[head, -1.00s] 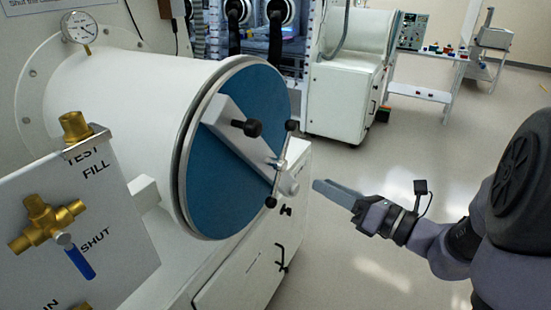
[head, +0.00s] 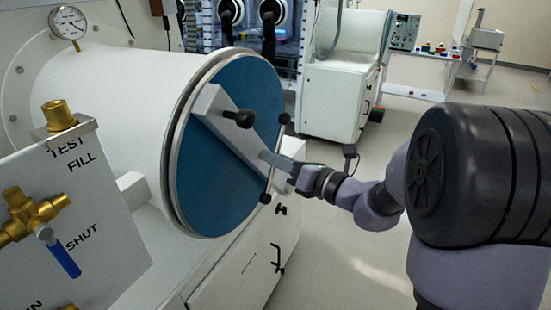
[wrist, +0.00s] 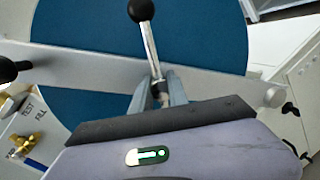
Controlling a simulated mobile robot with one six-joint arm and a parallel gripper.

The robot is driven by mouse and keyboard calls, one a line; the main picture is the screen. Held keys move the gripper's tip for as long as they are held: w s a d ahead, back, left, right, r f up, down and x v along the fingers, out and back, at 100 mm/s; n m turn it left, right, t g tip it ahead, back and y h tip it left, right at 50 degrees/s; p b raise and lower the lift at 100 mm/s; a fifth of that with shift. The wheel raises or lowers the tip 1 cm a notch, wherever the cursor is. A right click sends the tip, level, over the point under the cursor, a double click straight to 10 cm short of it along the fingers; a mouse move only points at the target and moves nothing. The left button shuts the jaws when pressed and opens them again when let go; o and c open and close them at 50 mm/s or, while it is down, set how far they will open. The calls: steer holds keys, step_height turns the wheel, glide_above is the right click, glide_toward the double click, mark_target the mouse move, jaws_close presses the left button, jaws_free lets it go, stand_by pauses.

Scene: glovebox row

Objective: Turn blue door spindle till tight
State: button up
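The blue door (head: 225,190) is a round disc on the end of the white cylinder, closed against its rim. A grey bar (head: 222,118) crosses it diagonally. The spindle's thin metal cross handle (head: 274,160) has black ball ends and stands near the bar's lower right part. In the wrist view the handle (wrist: 149,45) runs from its upper ball (wrist: 140,10) down between my fingers. My gripper (head: 266,156) is at the middle of the handle. In the wrist view its fingers (wrist: 159,80) are apart, one each side of the handle; its lower end is hidden.
A black knob (head: 238,118) juts from the bar's upper left. A valve panel (head: 90,220) with brass fittings and a blue lever stands at front left. A white cabinet (head: 338,100) stands behind.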

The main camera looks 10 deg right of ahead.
jaws_close()
stand_by(1.1)
steer(key=shift+r+p, duration=0.1)
steer(key=shift+p, duration=0.45)
